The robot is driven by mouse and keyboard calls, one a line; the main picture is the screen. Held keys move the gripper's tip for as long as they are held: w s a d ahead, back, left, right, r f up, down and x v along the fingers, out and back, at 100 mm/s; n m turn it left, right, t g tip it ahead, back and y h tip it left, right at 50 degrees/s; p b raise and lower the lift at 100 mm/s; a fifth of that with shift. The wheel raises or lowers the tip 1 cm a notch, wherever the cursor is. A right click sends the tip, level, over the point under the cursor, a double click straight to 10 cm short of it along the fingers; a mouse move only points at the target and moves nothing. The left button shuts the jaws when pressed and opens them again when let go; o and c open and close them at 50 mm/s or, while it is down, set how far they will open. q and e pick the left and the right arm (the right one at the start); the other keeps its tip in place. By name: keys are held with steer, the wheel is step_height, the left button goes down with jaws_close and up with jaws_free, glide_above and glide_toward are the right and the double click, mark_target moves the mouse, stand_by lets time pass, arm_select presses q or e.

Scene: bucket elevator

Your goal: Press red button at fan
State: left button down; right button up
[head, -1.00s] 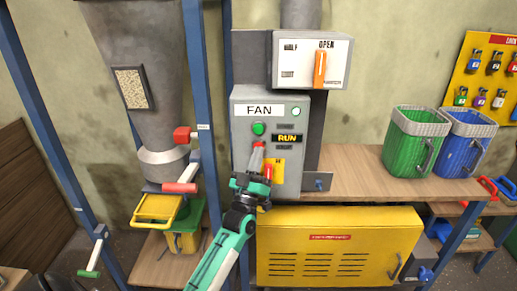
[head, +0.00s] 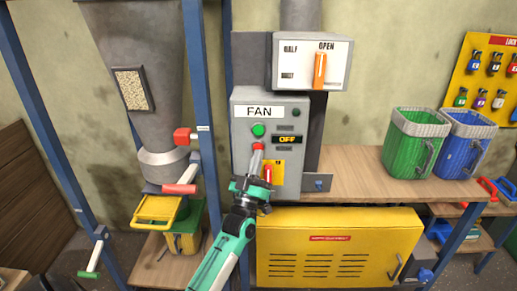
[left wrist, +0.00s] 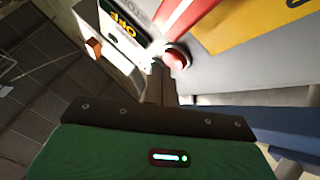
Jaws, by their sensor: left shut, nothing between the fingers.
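The grey fan box (head: 241,150) stands upright in the middle of the head view. It carries a FAN label, a green button (head: 258,130) and a small display (head: 287,140) that reads OFF. The red button (head: 258,147) sits below the green one. My left gripper (head: 257,153) is shut and empty, its fingertips at the red button's lower edge, partly covering it. In the left wrist view the red button (left wrist: 176,58) shows right beside the fingertips (left wrist: 157,66); I cannot tell whether they touch. My right gripper is not in view.
A red lever (head: 268,174) on a yellow plate is just right of my left gripper. A box with an orange handle (head: 320,68) is above. A blue post (head: 205,100) stands left, a yellow cabinet (head: 340,222) below. Green (head: 409,150) and blue (head: 463,150) buckets stand on the right shelf.

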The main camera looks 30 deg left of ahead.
arm_select(q)
steer(key=shift+s+d, duration=0.15)
steer(key=shift+s, duration=0.1)
steer(key=s+d, duration=0.1)
steer(key=s+p, duration=0.1)
steer(key=s, duration=0.1)
steer(key=s+d, duration=0.1)
steer(key=shift+s+d, duration=0.15)
steer(key=shift+d, duration=0.2)
stand_by(0.8)
